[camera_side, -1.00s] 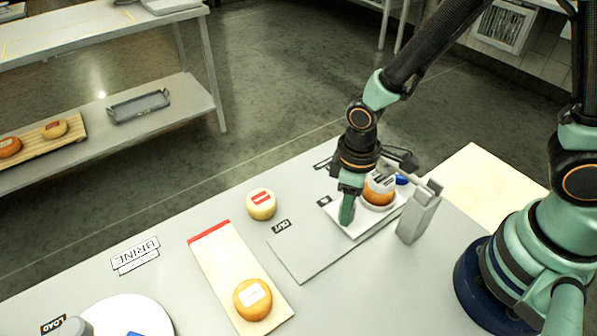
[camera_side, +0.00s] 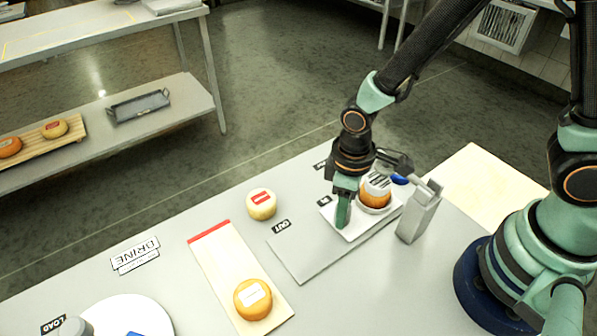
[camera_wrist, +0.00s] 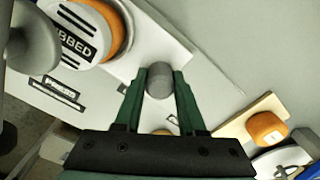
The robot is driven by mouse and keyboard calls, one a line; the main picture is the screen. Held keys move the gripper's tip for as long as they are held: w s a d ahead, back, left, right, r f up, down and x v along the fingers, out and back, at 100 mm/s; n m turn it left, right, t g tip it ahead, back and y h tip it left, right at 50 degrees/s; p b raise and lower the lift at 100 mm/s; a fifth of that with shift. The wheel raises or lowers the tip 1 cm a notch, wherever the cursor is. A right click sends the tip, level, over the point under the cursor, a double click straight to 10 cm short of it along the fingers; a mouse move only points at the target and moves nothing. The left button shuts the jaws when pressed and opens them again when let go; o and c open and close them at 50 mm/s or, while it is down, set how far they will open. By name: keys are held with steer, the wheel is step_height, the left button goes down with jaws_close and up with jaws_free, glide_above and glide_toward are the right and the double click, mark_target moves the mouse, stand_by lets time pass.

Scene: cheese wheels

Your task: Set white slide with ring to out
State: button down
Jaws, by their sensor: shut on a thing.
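The white slide (camera_side: 353,234) lies on a flat grey track (camera_side: 305,256), towards the end beside the IN label (camera_side: 324,201). The OUT label (camera_side: 281,227) is by the track's other end, to the left. An orange cheese wheel (camera_side: 374,200) with a striped label sits in the ring on the slide. My gripper (camera_side: 342,222) points down at the slide's left part. In the wrist view its fingers (camera_wrist: 162,88) are shut on a grey knob (camera_wrist: 160,76) of the slide. The white slide (camera_wrist: 150,45) and cheese wheel (camera_wrist: 113,22) also show there.
A grey post (camera_side: 419,216) with an arm stands just right of the slide. A pale cheese (camera_side: 261,205) stands behind the OUT label. A board (camera_side: 222,262) with a red end carries an orange cheese (camera_side: 252,299). The track's left part is clear.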

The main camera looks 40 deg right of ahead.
steer(key=a, duration=1)
steer(key=shift+a, duration=0.25)
steer(key=c, duration=0.5)
jaws_free()
steer(key=shift+d+r, duration=0.1)
step_height(320, 180, up, 12)
steer(key=d+r+m+t, duration=0.2)
steer(key=d+r, duration=0.3)
steer(key=d, duration=0.7)
steer(key=d+r+m+t, duration=0.3)
steer(key=d+r+m, duration=0.1)
steer(key=d, duration=0.8)
steer(key=shift+w+d+r+m+t, duration=0.15)
steer(key=shift+w+r+m+t, duration=0.2)
steer(key=shift+r, duration=0.35)
